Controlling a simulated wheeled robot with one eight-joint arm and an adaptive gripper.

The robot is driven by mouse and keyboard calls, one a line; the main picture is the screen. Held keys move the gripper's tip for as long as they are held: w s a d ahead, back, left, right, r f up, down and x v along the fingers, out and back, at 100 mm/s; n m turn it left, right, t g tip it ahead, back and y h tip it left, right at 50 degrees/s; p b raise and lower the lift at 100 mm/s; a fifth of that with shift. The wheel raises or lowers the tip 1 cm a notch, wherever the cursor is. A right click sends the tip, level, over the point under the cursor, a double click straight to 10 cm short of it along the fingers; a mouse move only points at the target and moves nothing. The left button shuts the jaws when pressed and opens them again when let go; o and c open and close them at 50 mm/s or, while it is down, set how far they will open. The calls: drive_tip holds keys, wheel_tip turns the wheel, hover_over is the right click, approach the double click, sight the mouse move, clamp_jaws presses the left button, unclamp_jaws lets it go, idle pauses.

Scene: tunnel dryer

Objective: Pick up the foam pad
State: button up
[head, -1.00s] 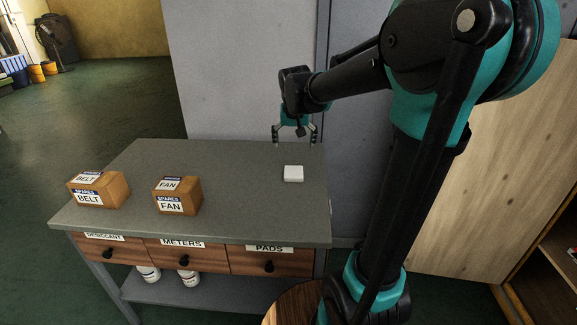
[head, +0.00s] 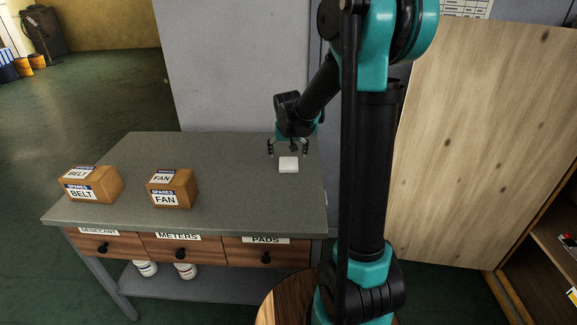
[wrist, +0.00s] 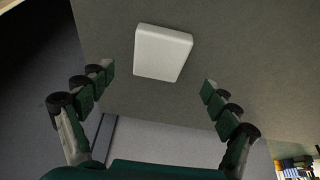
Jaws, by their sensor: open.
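The foam pad (head: 288,165) is a small white block lying flat on the grey table top, near its right side. My gripper (head: 287,150) is open and close to the pad, just behind and above it in the head view. In the wrist view the pad (wrist: 162,52) lies ahead of the open fingers, between their lines and beyond the fingertips (wrist: 158,78). Nothing is held, and the fingers appear apart from the pad.
The grey table (head: 120,205) also holds a BELT box (head: 92,185) and a FAN box (head: 172,188) at the left. Drawers below include METERS (head: 180,248) and PADS (head: 265,252), all shut. A grey panel (head: 230,70) stands behind the table. The table's middle is clear.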

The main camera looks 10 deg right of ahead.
sight(288, 162)
drive_tip(key=shift+x, duration=2.55)
drive_tip(key=shift+s, duration=0.15)
drive_tip(key=shift+c, duration=0.3)
drive_tip(key=c, duration=0.9)
